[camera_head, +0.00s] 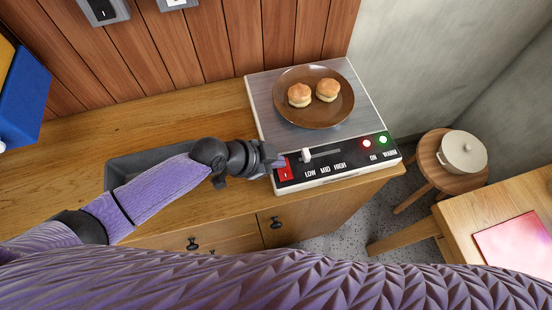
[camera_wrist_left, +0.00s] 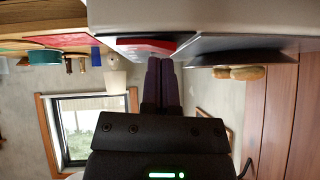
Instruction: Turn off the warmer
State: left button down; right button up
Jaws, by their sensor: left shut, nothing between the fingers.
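The warmer (camera_head: 262,107) sits on the wooden counter, with a grey top and a black front panel marked LOW, MID, HIGH, ON and WARM. Its red switch (camera_head: 285,174) is at the panel's left end, partly behind my fingers. The white slider knob (camera_head: 306,155) is near LOW. In the left wrist view the shut fingers (camera_wrist_left: 160,85) point at the red switch (camera_wrist_left: 145,46).
A brown plate (camera_head: 334,115) with two buns rests on the warmer's top. A dark grey tray (camera_head: 120,170) lies on the counter under my left arm. A stool (camera_head: 427,165) with a white pot (camera_head: 463,152) stands at right. Wall switches (camera_head: 103,11) are at the upper left.

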pick_arm(q)
jog(key=shift+w+a+f+g+b, duration=0.15)
jog(key=shift+f+g+b, duration=0.15)
jog(key=shift+f+b, duration=0.55)
jog(key=shift+r, duration=0.45)
jog(key=shift+s, duration=0.2)
